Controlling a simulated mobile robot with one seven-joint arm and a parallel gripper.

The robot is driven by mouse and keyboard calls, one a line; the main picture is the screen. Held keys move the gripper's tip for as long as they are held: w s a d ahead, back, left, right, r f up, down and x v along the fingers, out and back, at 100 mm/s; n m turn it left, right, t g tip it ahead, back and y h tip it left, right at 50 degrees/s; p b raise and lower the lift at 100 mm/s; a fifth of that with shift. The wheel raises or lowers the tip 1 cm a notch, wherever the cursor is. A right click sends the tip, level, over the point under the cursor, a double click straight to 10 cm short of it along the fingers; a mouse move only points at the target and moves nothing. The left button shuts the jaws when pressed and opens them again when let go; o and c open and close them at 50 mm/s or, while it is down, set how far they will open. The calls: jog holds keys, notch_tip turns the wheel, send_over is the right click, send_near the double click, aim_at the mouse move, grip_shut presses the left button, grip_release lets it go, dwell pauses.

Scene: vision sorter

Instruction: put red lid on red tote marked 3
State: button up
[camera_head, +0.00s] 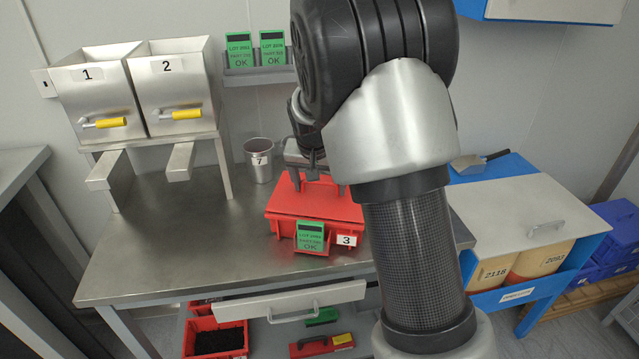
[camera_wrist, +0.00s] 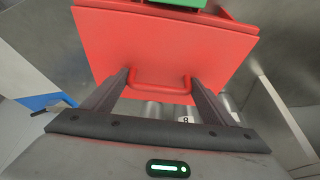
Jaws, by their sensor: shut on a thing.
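The red lid (camera_head: 318,200) lies flat over the top of the red tote marked 3 (camera_head: 282,229) on the steel bench. The tote carries a green card and a white "3" label on its front. My gripper (camera_head: 313,172) is above the lid, shut on its red handle. In the wrist view the lid (camera_wrist: 165,45) fills the upper middle, with its handle (camera_wrist: 160,87) between the fingers of my gripper (camera_wrist: 159,82). A strip of the tote rim (camera_wrist: 225,20) shows past the lid's edge. I cannot tell whether the lid is fully seated.
A metal beaker marked 7 (camera_head: 259,162) stands close behind the tote at left. Steel hoppers 1 (camera_head: 95,92) and 2 (camera_head: 175,88) stand at the back left. The bench (camera_head: 170,250) is clear left of the tote. A blue cart (camera_head: 590,240) is at right.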

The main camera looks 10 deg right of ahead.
jog(key=o, duration=1.2)
jog(key=p+v, duration=0.2)
jog(key=v, duration=1.5)
jog(key=s+d+r+n+t+y+p, duration=0.1)
jog(key=s+n, duration=0.1)
jog(key=s, duration=1.2)
jog(key=s+d+r+n+y, duration=0.1)
jog(key=s+d+r+n, duration=0.1)
jog(key=s, duration=1.1)
notch_tip(320, 180, up, 11)
jog(key=p, duration=1.1)
jog(key=shift+a+p, duration=0.2)
jog(key=shift+p, duration=0.15)
